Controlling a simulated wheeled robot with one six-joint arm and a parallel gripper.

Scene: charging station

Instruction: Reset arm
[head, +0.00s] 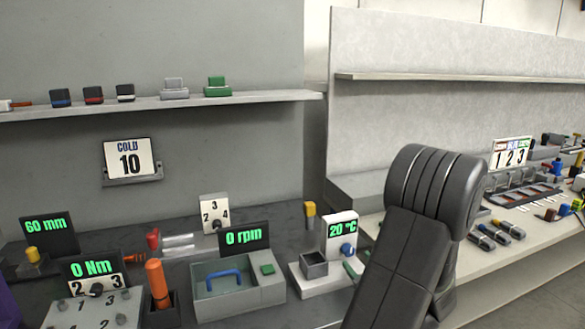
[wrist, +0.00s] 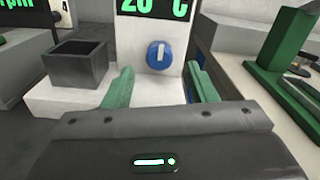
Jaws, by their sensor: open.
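My gripper (wrist: 158,72) shows in the wrist view with its two green fingers spread apart and nothing between them. It is in front of the white unit with a blue dial (wrist: 159,54), and the dial appears between and beyond the fingertips. I cannot tell any contact with it. In the head view the same unit's 20 °C display (head: 342,232) stands right of centre. My dark arm link covers the area right of it and hides most of my gripper there.
A grey open box (wrist: 78,62) is on the white unit, left of my fingers. A green stand (wrist: 275,50) is at the right. In the head view, a grey tray with a blue handle (head: 222,276) is left of the unit. A shelf (head: 170,104) runs above.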

